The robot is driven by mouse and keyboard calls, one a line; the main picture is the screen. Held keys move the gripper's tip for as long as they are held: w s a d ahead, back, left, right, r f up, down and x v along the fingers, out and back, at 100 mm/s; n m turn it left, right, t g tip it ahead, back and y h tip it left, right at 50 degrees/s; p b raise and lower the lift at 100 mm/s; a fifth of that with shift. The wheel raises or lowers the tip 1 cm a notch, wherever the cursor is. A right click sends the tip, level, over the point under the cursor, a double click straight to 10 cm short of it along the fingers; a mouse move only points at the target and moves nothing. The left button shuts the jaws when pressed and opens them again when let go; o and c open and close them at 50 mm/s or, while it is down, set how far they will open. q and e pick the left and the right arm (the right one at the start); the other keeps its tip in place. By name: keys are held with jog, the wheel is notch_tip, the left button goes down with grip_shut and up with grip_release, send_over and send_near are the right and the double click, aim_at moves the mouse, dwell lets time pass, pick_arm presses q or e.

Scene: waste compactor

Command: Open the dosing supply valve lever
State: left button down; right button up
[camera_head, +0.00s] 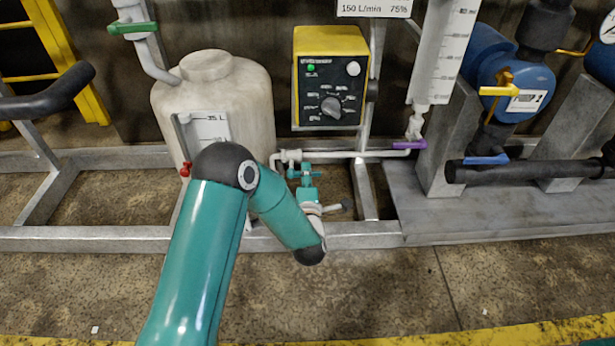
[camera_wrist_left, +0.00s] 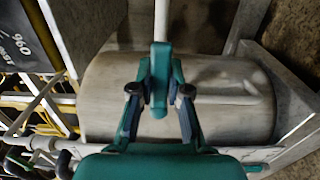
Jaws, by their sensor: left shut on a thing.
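My left gripper (camera_head: 306,176) is low in front of the pipework, just right of the pale tank. In the left wrist view the gripper (camera_wrist_left: 160,90) has its two fingers on either side of a teal lever (camera_wrist_left: 160,70) and is shut on it. In the head view the lever is small and hard to tell from the teal fingers. No label on it can be read. My right gripper is not in view.
The pale tank (camera_head: 235,100) stands left of my gripper, with a red handle (camera_head: 186,169) at its front. A yellow dosing box (camera_head: 330,75) hangs above. A purple lever (camera_head: 408,145) is to the right. The steel frame rail (camera_head: 350,237) runs low across the front.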

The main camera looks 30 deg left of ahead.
pick_arm(q)
jog(key=shift+s+a+f, duration=0.15)
jog(key=shift+s+f, duration=0.05)
jog(key=shift+f, duration=0.05)
jog(key=c, duration=1.1)
grip_release()
jog(key=shift+r, duration=0.1)
jog(key=v, duration=1.2)
jog(key=shift+w, duration=0.1)
